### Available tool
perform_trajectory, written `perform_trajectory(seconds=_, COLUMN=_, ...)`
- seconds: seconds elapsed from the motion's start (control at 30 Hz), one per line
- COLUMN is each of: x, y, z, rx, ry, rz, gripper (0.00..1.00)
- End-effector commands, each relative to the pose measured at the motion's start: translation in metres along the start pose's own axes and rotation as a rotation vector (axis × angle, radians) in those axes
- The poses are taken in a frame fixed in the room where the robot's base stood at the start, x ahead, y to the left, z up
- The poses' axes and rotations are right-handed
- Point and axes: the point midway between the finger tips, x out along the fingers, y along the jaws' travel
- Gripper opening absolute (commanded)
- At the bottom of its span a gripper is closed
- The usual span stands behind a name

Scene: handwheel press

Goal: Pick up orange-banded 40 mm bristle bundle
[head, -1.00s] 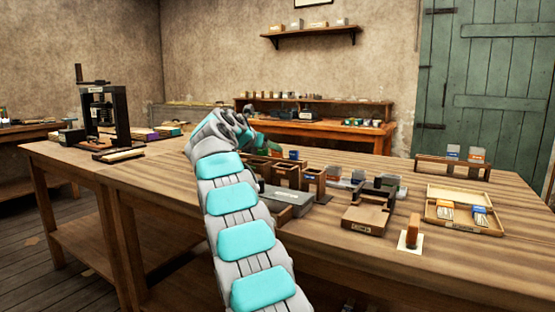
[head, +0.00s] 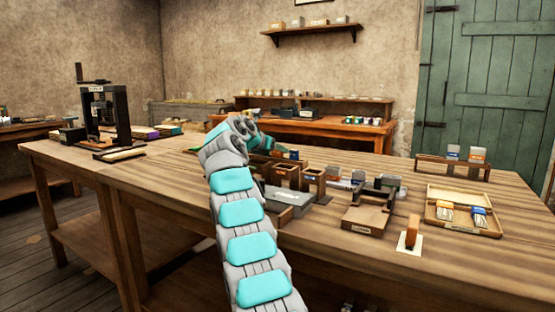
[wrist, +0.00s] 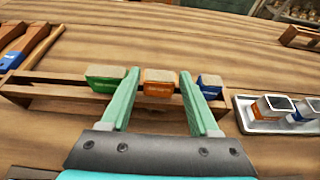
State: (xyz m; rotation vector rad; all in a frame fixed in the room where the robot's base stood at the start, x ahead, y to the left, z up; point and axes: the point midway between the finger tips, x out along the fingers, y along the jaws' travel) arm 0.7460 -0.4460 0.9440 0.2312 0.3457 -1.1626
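In the wrist view, an orange-banded bristle bundle (wrist: 159,83) sits upright in a wooden rack (wrist: 60,92). It stands between a green-banded bundle (wrist: 107,80) on the left and a blue-banded one (wrist: 209,87) on the right. My gripper (wrist: 157,90) is open, its two green fingers spread to either side of the orange-banded bundle with gaps showing. The left fingertip is near the green-banded bundle and the right one near the blue-banded bundle. The size print on the bands is too small to read. In the head view, my arm largely hides the gripper and this rack.
A metal tray (wrist: 258,127) holding orange- and blue-banded pieces lies right of the rack. In the head view, wooden boxes (head: 285,174), a grey block (head: 289,196) and a shallow wooden box (head: 462,229) stand on the bench. A press (head: 103,112) stands at far left.

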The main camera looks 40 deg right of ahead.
Motion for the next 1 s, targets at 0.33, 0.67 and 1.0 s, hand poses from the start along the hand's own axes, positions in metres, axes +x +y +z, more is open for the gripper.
perform_trajectory(seconds=0.33, x=0.0000, y=0.0002, z=-0.0003, rx=0.000, ry=0.000, rz=0.000, gripper=0.21)
perform_trajectory(seconds=0.67, x=0.0001, y=0.0002, z=-0.0004, rx=0.000, ry=0.001, rz=0.000, gripper=0.00)
perform_trajectory(seconds=1.0, x=-0.0038, y=0.0002, z=0.0008, rx=-0.001, ry=0.001, rz=0.000, gripper=0.00)
